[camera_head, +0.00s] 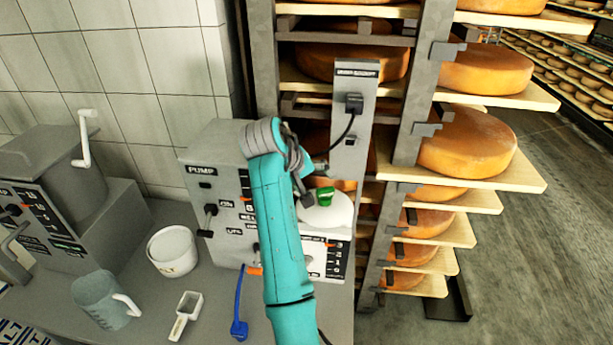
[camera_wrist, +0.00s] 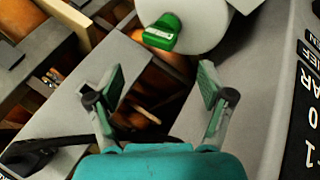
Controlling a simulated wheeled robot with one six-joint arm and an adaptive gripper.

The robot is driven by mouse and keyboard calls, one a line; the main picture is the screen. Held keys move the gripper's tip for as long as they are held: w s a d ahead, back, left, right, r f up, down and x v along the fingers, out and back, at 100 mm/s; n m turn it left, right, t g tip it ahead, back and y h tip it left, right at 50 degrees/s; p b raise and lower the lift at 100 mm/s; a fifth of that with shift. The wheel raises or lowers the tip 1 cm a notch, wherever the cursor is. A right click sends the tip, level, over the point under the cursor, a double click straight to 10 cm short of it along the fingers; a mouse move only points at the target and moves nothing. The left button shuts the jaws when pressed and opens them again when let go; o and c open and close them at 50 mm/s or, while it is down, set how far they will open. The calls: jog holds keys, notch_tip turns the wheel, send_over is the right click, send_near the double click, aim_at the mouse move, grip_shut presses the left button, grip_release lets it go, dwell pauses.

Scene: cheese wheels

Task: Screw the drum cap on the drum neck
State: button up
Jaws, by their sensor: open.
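A white rounded drum (camera_head: 326,214) stands on the grey machine, right of my arm. A green piece (camera_head: 324,197), which looks like the drum cap, is at its upper part. In the wrist view the white drum (camera_wrist: 205,22) is at the top, with the green piece (camera_wrist: 162,34) against its lower left; a pale label shows on it. I cannot tell whether it is seated on a neck; no bare neck shows. My gripper (camera_wrist: 161,87) is open and empty, its fingertips apart from the green piece. In the head view my arm largely hides the gripper.
The grey pump machine (camera_head: 216,160) and an upright post (camera_head: 354,140) with a black plug and cable stand close around my arm. Cheese racks (camera_head: 405,150) rise behind. A white tub (camera_head: 172,251), a jug (camera_head: 103,301), a scoop (camera_head: 186,313) and a blue brush (camera_head: 239,328) lie on the counter.

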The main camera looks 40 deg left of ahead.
jog(key=n, duration=0.8)
jog(key=s+r+n, duration=0.1)
jog(key=n, duration=0.7)
jog(key=r+n, duration=0.1)
jog(key=n, duration=0.7)
jog(key=shift+s+r+n, duration=0.15)
jog(key=shift+s+n, duration=0.15)
jog(key=shift+s, duration=0.05)
